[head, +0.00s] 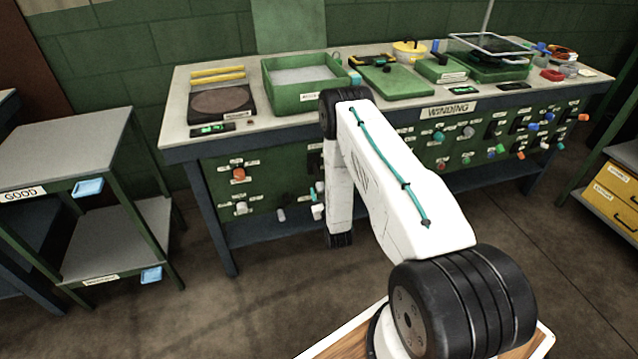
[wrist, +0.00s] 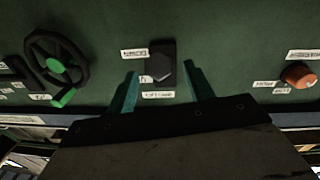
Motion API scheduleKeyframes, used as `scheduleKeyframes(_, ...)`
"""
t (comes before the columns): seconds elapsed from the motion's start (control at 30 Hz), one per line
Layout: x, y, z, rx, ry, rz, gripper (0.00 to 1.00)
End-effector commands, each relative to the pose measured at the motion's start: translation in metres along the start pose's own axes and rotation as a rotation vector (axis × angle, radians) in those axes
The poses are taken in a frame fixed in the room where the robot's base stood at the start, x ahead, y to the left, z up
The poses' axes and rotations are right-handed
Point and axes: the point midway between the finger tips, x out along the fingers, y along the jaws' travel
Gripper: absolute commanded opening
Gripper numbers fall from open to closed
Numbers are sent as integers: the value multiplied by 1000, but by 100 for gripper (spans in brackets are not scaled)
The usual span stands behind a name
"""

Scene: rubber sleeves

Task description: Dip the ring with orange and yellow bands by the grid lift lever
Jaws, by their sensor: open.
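I cannot pick out a ring with orange and yellow bands in either view. No lever can be read as the grid lift lever; the labels are too small or blurred. In the wrist view my gripper (wrist: 161,72) is open and empty, its two teal fingers pointing at a green panel (wrist: 220,35). A dark block-like control (wrist: 161,66) on the panel shows between the fingertips; I cannot tell whether they touch it. In the head view my arm reaches to the front of the bench and hides the gripper's jaws.
The wrist view shows a black handwheel (wrist: 57,62) at left and an orange knob (wrist: 299,75) at right. On the bench (head: 235,140) stand a green tank (head: 300,102), a yellow pot (head: 408,52) and a wire frame (head: 490,45). A grey shelf (head: 65,150) stands left. Floor between is clear.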

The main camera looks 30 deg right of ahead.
Motion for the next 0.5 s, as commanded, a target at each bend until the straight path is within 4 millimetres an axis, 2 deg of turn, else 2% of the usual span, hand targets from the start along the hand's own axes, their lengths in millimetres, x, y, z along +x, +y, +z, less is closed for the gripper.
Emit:
scheduleKeyframes(0.1,21,0,-1,0,3,0,52)
scheduleKeyframes(0.23,39,0,0,0,1,0,52)
scheduleKeyframes(0.5,53,0,0,0,-1,0,52)
